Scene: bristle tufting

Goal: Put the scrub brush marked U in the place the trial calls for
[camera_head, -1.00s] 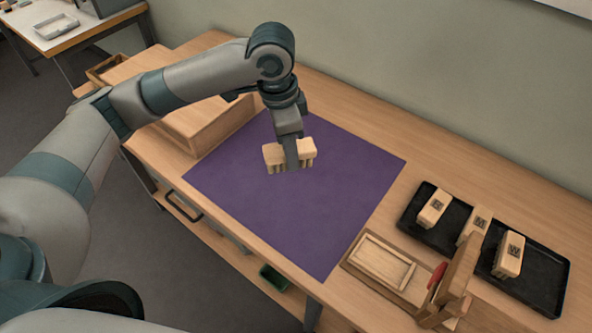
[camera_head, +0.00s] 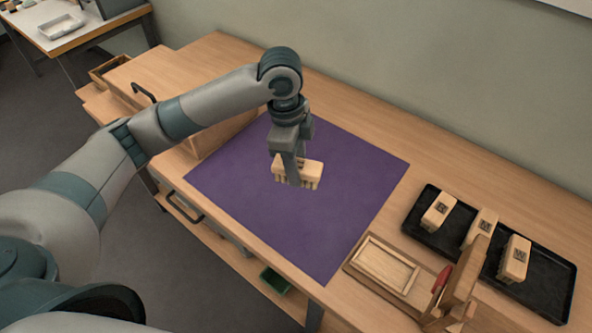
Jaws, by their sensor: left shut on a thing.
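My left gripper (camera_head: 292,172) is shut on a pale wooden scrub brush (camera_head: 314,172). The brush's bristle side faces down. It is over the purple mat (camera_head: 240,185); whether it touches the mat I cannot tell. The fingers hide part of its top, and a dark mark there is too small to read. My right gripper is not in view.
A wooden fixture (camera_head: 385,266) with a shallow recess, an upright board and a red part (camera_head: 441,279) stands in front of the tray. A wooden box (camera_head: 222,137) stands left of the mat. Most of the mat is clear. A green bin (camera_head: 275,280) is below the table edge.

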